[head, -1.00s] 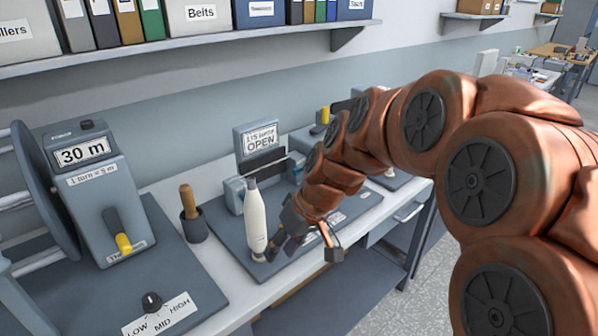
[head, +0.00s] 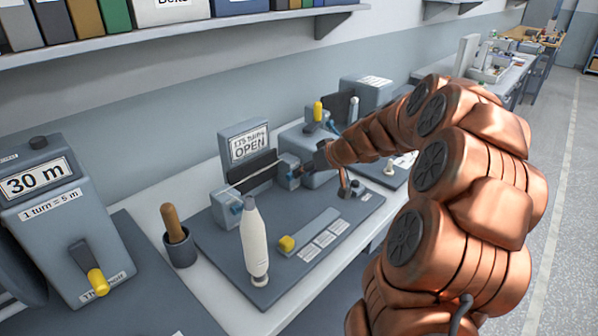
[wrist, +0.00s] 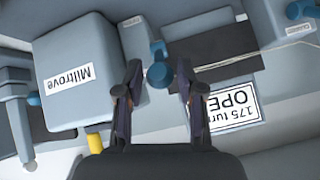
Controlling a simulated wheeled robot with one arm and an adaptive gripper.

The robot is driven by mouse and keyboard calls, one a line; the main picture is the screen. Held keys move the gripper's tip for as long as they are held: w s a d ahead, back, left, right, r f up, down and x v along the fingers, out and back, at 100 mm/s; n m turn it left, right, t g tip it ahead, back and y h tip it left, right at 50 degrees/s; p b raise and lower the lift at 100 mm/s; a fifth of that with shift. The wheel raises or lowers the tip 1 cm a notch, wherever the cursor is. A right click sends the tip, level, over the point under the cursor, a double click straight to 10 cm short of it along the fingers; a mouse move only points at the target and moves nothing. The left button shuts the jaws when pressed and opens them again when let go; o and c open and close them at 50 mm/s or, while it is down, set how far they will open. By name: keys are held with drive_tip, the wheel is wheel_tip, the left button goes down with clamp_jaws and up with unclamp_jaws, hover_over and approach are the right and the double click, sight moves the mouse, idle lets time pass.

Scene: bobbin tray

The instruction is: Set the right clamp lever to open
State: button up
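The right clamp (head: 288,166) is a grey block at the right end of the dark panel, below the display sign (head: 245,147) reading OPEN. In the wrist view its lever's round blue knob (wrist: 158,76) lies between my fingertips, with space visible on both sides. My gripper (wrist: 158,68) is open around or just above the knob; I cannot tell the depth. In the head view my gripper (head: 308,170) is at the right clamp and hides most of its lever. The left clamp (head: 227,207) has a blue lever and stands at the panel's other end.
A white bobbin (head: 254,240) stands upright on the grey tray (head: 205,236) in front of the left clamp. A grey box labelled Miltrove (wrist: 80,70) is close beside my gripper.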

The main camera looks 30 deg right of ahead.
drive_tip(key=shift+p+x, duration=0.35)
drive_tip(key=shift+x, duration=1.4)
clamp_jaws()
